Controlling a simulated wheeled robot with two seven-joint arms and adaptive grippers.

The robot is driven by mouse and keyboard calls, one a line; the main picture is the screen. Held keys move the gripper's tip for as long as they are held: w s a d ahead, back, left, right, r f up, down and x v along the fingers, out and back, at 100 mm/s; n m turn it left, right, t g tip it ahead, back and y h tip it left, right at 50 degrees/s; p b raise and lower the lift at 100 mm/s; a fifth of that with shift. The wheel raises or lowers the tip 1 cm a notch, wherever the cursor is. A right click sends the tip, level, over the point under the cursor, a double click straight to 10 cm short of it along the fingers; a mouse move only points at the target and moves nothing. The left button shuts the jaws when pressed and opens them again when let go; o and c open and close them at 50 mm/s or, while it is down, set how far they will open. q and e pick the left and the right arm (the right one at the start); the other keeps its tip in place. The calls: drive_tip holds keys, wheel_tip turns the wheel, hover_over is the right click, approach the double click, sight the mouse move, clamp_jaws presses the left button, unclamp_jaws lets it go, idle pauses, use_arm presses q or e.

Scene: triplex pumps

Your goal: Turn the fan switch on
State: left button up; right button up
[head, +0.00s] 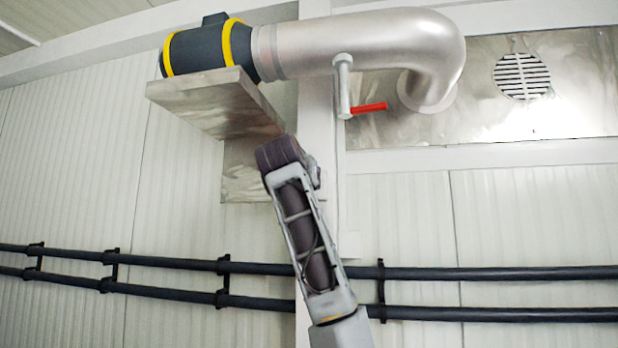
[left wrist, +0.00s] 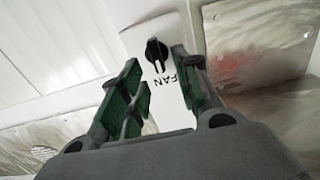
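The fan switch (left wrist: 157,54) is a small black rotary knob on a white panel (left wrist: 146,38) in the left wrist view. The word FAN appears upside down below it. My left gripper (left wrist: 156,62) is open, with green-lined fingers on either side of the knob in the picture. I see no finger touching the knob, and the remaining gap in depth is unclear. In the head view my left arm reaches up to the wall post, and its fingers cannot be made out. The switch cannot be made out in the head view. My right gripper is in neither view.
A dark fan housing with yellow bands (head: 205,52) sits on a metal shelf (head: 215,103) above my arm, joined to a silver duct (head: 360,42). A red-handled lever (head: 368,108) hangs beside the post. Dark pipes (head: 480,273) run along the wall. A vent (head: 521,76) is at upper right.

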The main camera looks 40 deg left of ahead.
use_arm(q)
drive_tip(key=shift+x, duration=0.8)
clamp_jaws()
